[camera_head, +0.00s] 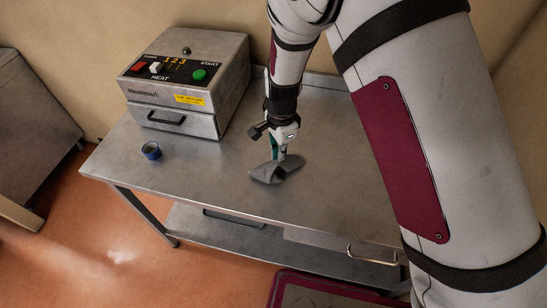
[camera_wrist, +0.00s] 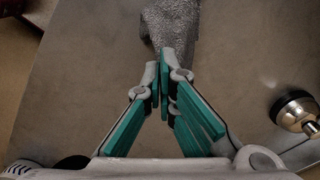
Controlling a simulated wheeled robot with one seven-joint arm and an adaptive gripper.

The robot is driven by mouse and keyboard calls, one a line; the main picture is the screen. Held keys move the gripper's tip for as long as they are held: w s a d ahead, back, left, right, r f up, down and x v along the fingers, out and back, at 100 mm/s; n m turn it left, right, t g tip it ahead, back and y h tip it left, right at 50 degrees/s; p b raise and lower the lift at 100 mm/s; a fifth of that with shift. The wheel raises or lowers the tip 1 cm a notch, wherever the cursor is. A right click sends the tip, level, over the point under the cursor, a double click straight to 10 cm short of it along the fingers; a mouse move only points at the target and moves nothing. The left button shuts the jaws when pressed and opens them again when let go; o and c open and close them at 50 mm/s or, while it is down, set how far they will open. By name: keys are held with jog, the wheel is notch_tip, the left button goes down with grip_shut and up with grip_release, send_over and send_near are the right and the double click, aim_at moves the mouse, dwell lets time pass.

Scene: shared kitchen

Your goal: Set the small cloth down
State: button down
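The small grey cloth (camera_head: 268,174) is crumpled on the steel table, with a raised fold at the fingertips of my gripper (camera_head: 279,154). In the wrist view the cloth (camera_wrist: 172,22) stretches from the fingertips towards the top edge. My gripper's teal-padded fingers (camera_wrist: 164,68) are closed together on the cloth's near end. The cloth's lower parts look to rest on the tabletop. The part between the fingers is mostly hidden.
The steel table (camera_head: 215,165) is mostly bare around the cloth. A heater box (camera_head: 185,85) with buttons stands at the back left. A round metal object (camera_wrist: 296,112) shows at the wrist view's right.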

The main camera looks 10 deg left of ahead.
jog(key=shift+f, duration=0.45)
jog(key=shift+f, duration=0.1)
notch_tip(320, 180, down, 6)
jog(key=shift+f+b, duration=0.1)
jog(key=shift+b, duration=0.35)
notch_tip(320, 180, up, 9)
jog(key=p, duration=0.1)
jog(key=shift+r, duration=0.2)
jog(key=shift+s, duration=0.1)
